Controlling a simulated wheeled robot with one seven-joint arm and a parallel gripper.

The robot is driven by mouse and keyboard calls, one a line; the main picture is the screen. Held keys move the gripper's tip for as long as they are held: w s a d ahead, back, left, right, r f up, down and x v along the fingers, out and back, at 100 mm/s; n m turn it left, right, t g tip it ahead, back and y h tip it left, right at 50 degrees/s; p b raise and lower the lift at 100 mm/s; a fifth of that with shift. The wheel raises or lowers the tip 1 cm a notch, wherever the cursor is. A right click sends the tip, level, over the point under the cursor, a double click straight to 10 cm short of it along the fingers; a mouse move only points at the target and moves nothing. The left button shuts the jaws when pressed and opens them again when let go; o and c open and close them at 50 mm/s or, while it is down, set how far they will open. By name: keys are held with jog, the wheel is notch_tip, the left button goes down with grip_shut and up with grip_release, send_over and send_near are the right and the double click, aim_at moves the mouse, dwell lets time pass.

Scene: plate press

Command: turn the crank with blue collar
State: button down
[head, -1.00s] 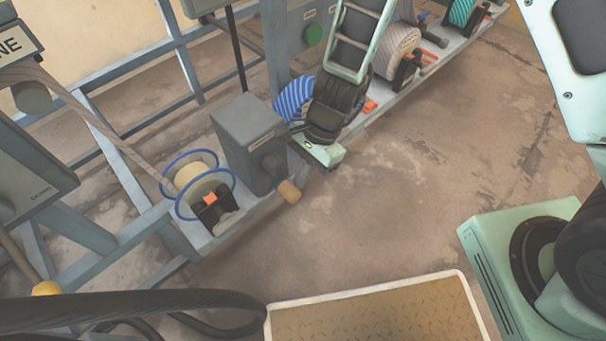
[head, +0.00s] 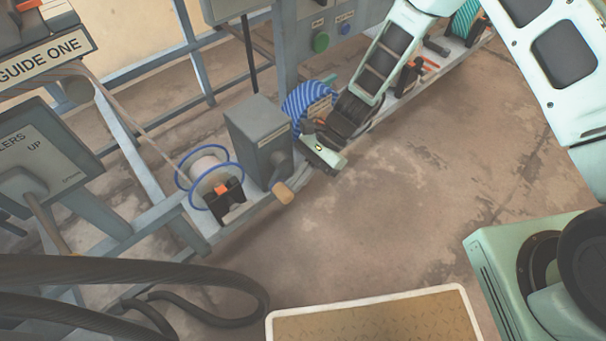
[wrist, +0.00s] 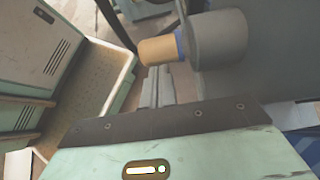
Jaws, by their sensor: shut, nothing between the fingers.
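The crank sticks out of the front of a grey box (head: 258,138) in the head view, with a wooden handle (head: 283,193) hanging low. In the wrist view the wooden handle (wrist: 160,50) points left, with a blue collar (wrist: 180,45) between it and a round grey hub (wrist: 219,40). My gripper (wrist: 153,75) is shut and empty, its fingers close together just below the handle in that picture. I cannot tell whether they touch it. In the head view the fingers are not clear; my mint gripper body (head: 325,157) is to the right of the crank.
A blue-rimmed reel (head: 210,178) sits left of the grey box on the same rail. A blue-striped roll (head: 308,103) is behind my gripper. A lever panel (head: 40,160) stands at the left. The concrete floor (head: 400,220) in front is open.

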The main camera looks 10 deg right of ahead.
jog(key=shift+s+a+y+p, duration=0.35)
jog(key=shift+a+p, duration=0.25)
jog(key=shift+p, duration=0.4)
jog(key=shift+s+a+p, duration=0.2)
jog(key=shift+p, duration=0.2)
dwell(1.4)
